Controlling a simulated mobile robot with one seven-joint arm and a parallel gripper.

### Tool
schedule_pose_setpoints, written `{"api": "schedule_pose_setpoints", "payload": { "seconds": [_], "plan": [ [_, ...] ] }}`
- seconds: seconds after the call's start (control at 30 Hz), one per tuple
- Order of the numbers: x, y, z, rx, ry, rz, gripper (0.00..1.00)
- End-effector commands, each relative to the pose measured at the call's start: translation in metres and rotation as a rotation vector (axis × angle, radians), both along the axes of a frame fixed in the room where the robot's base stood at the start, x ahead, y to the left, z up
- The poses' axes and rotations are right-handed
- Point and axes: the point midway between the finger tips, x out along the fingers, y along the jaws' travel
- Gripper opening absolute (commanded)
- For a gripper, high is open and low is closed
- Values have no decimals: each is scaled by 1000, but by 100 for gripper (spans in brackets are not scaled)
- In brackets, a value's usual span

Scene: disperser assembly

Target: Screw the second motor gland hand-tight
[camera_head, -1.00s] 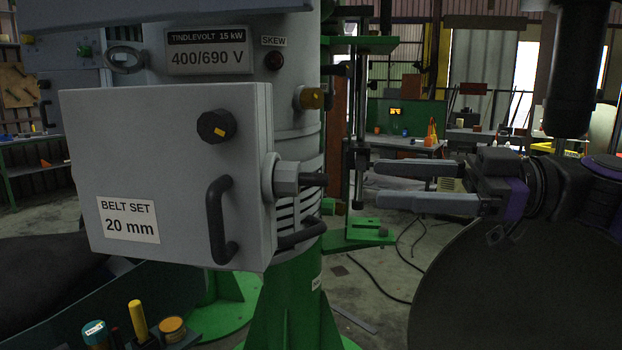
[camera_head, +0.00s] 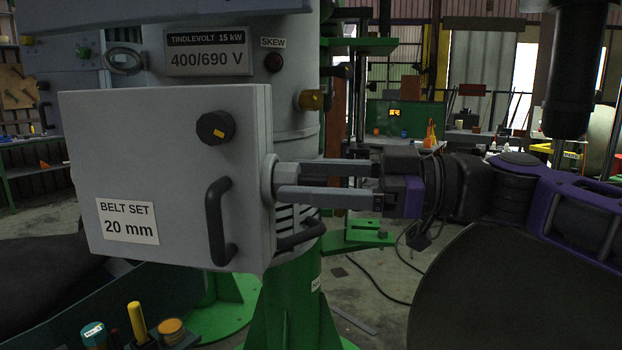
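The grey motor terminal box (camera_head: 150,130) carries a "BELT SET 20 mm" label, a black knob and a black handle. A light grey hex gland (camera_head: 268,178) sticks out of its right side. My gripper (camera_head: 289,180) reaches in level from the right.
A black curved handle or pipe (camera_head: 302,237) sits just below the fingers. A brass-coloured fitting (camera_head: 312,100) projects from the motor above. A green stand (camera_head: 285,295) supports the motor. A tray at the lower left holds a yellow-handled tool (camera_head: 137,322) and small jars.

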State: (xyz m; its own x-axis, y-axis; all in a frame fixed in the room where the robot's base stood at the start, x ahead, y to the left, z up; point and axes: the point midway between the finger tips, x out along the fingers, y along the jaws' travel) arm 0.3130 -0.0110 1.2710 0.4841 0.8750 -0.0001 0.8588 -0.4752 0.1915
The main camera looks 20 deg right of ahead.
Motion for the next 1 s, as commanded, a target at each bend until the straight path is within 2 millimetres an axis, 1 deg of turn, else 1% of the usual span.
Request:
{"api": "schedule_pose_setpoints", "payload": {
  "seconds": [0.03,0.07,0.1,0.37,0.67,0.87,1.0],
  "plan": [
    [0,0,0,0,0,0,60],
    [0,0,0,0,0,0,55],
    [0,0,0,0,0,0,48],
    [0,0,0,0,0,0,1],
    [0,0,0,13,23,0,0],
    [0,-1,0,58,105,0,0],
    [0,-1,0,110,199,-1,0]
  ]
}}
